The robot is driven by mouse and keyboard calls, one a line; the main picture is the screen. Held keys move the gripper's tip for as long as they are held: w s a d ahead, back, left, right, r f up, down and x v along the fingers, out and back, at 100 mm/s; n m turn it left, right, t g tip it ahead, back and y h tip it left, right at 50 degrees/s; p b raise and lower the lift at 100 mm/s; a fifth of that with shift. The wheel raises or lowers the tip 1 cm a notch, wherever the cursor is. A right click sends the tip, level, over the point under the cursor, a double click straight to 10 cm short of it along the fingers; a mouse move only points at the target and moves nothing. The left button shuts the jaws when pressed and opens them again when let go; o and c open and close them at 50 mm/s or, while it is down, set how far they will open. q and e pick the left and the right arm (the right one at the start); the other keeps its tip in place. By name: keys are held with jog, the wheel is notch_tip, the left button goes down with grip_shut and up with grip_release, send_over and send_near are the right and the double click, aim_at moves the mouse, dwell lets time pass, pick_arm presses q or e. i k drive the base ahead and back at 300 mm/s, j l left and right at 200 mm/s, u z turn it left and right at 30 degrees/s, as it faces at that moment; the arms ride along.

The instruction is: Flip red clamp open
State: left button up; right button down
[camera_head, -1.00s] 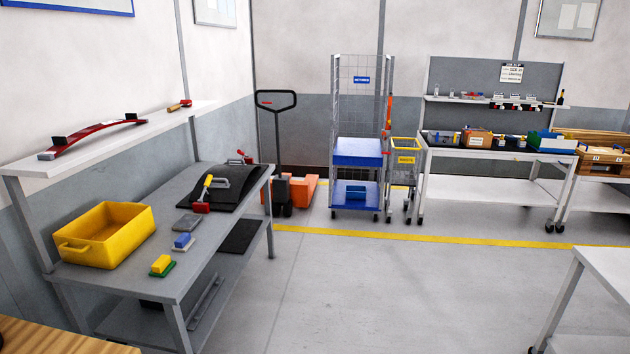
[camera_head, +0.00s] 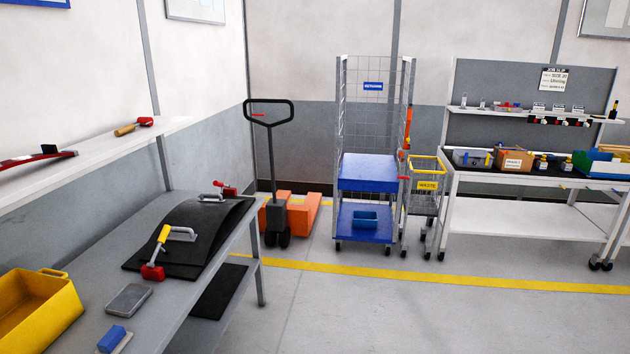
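A red clamp (camera_head: 153,272) with a yellow handle (camera_head: 163,238) that stands up at a tilt sits at the near edge of a curved black panel (camera_head: 203,217) on the grey workbench. A second red clamp (camera_head: 225,190) is at the panel's far end; its handle is too small to make out. The panel carries two grey grip handles, a near one (camera_head: 181,234) and a far one (camera_head: 212,198). Neither of my grippers shows in the head view.
The grey workbench (camera_head: 170,319) also holds a yellow bin (camera_head: 38,312), a grey block (camera_head: 129,299) and a blue block (camera_head: 112,338). An orange pallet jack (camera_head: 300,213), a wire trolley (camera_head: 371,205) and a white table (camera_head: 520,225) stand behind. The floor (camera_head: 400,315) right of the bench is clear.

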aim_at(218, 184)
jog(key=i+u, duration=0.2)
jog(key=i, duration=0.2)
jog(key=i+l+u, duration=0.25)
jog(key=i, duration=0.2)
jog(key=i+l+u, duration=0.2)
jog(key=i, duration=0.2)
jog(key=i+l+u, duration=0.25)
jog(key=i, duration=0.15)
jog(key=i+l+u, duration=0.65)
jog(key=u, duration=0.15)
jog(key=i+l+u, duration=0.2)
jog(key=l+u, duration=0.15)
jog(key=l, duration=0.2)
